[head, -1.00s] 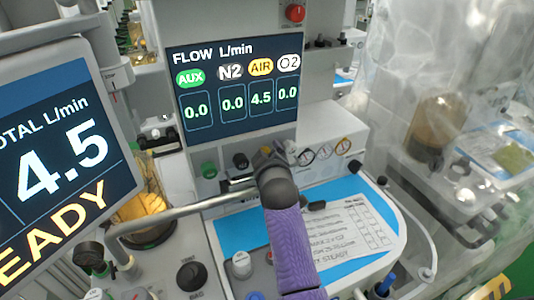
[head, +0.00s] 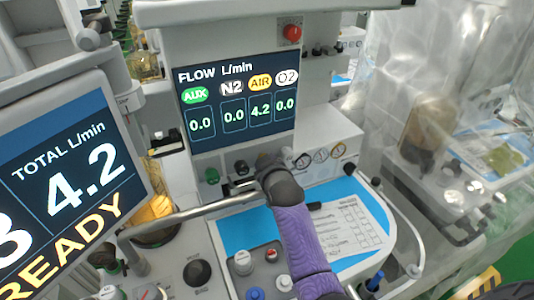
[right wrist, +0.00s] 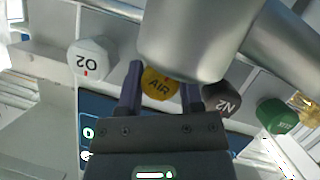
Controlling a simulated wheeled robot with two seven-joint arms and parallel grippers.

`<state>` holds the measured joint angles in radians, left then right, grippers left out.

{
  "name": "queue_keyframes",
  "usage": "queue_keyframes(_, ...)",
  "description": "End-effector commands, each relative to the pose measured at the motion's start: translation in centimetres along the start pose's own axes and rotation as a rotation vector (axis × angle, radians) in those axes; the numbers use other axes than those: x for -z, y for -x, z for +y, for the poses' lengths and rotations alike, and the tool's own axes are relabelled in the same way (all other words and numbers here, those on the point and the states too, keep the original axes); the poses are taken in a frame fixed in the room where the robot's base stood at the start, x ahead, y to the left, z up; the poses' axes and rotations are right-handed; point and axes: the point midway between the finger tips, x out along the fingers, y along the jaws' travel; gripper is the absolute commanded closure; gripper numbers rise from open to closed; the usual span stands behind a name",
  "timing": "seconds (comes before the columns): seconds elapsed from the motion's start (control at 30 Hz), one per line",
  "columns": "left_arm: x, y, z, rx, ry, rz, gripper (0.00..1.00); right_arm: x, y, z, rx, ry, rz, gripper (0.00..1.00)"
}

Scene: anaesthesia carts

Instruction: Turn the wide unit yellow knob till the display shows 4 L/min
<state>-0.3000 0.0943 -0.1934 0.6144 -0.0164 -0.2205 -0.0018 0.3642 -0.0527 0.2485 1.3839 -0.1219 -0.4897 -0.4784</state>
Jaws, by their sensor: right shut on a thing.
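The yellow AIR knob (right wrist: 157,83) shows in the right wrist view between the two dark fingers of my right gripper (right wrist: 161,90), which is shut on it. In the head view my purple right arm hides this knob. The flow display (head: 238,98) reads 4.2 under AIR and 0.0 under AUX, N2 and O2. The total display (head: 75,180) at the left also reads 4.2 L/min. My left gripper is not in view.
The white O2 knob (right wrist: 87,60) and the dark N2 knob (right wrist: 221,100) flank the AIR knob closely. A green knob (right wrist: 277,115) sits farther right. A thick grey bar (right wrist: 190,40) crosses close in front of the panel.

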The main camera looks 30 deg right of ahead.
Motion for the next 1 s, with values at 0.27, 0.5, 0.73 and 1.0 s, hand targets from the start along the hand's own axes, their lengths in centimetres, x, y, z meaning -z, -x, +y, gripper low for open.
queue_keyframes(0.27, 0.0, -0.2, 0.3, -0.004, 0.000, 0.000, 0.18, 0.0, -0.1, 0.0, -0.001, -0.002, 0.003, 0.47)
queue_keyframes(0.5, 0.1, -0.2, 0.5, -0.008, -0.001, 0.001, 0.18, 0.0, -0.1, 0.0, -0.001, -0.001, 0.003, 0.18)
queue_keyframes(0.73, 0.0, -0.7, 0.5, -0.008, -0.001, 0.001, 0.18, -0.2, -0.1, -0.1, -0.010, 0.020, 0.005, 0.18)
queue_keyframes(1.0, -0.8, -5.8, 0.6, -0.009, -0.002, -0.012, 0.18, -0.8, -0.4, -0.5, -0.115, 0.275, 0.004, 0.18)
